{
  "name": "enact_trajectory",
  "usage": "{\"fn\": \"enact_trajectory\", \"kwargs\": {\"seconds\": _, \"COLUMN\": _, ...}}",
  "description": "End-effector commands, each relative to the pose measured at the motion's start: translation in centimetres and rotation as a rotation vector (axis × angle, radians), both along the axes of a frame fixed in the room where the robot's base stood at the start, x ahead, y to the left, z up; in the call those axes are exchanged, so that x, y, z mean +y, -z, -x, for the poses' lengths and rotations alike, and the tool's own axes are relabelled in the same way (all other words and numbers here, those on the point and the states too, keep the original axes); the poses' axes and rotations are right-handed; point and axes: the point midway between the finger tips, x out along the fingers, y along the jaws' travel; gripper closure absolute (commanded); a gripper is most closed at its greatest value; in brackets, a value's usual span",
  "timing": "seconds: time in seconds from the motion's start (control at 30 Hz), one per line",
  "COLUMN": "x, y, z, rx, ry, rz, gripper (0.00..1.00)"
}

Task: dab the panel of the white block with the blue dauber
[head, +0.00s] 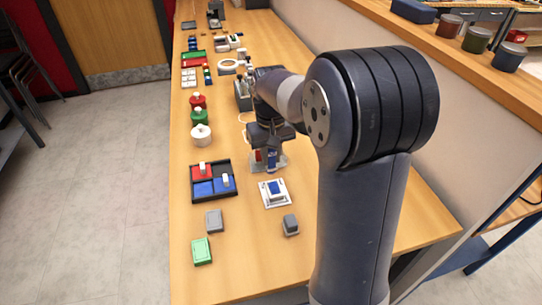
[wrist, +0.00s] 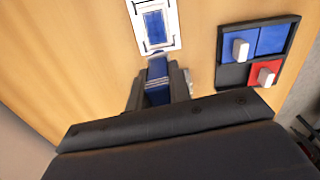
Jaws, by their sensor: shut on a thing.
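The white block (head: 264,186) lies on the wooden bench with a blue rectangular panel (head: 275,187) on its top face. In the wrist view the white block (wrist: 173,20) is at the top, its blue panel (wrist: 155,27) facing me inside a thin dark outline. My gripper (head: 268,158) is just beyond the block in the head view. In the wrist view my gripper (wrist: 160,86) is shut on the blue dauber (wrist: 157,70), whose end points toward the block. The dauber's end appears apart from the panel, though the exact gap is hard to tell.
A black tray (head: 193,197) with red, blue and dark compartments and white pegs stands left of the block. A grey block (head: 214,221), a green block (head: 201,251) and a dark grey block (head: 291,225) lie nearer. Red, green and white round containers stand farther back.

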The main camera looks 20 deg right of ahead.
Motion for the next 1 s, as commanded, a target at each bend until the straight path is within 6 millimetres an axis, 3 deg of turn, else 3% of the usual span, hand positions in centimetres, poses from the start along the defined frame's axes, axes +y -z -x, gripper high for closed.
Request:
{"fn": "enact_trajectory", "kwargs": {"seconds": 0.5, "x": 0.1, "y": -4.9, "z": 0.4, "rx": 0.001, "ry": 0.001, "rz": 0.000, "gripper": 1.00}}
{"fn": "enact_trajectory", "kwargs": {"seconds": 1.0, "x": 0.1, "y": -5.2, "z": 0.4, "rx": 0.001, "ry": 0.001, "rz": 0.000, "gripper": 1.00}}
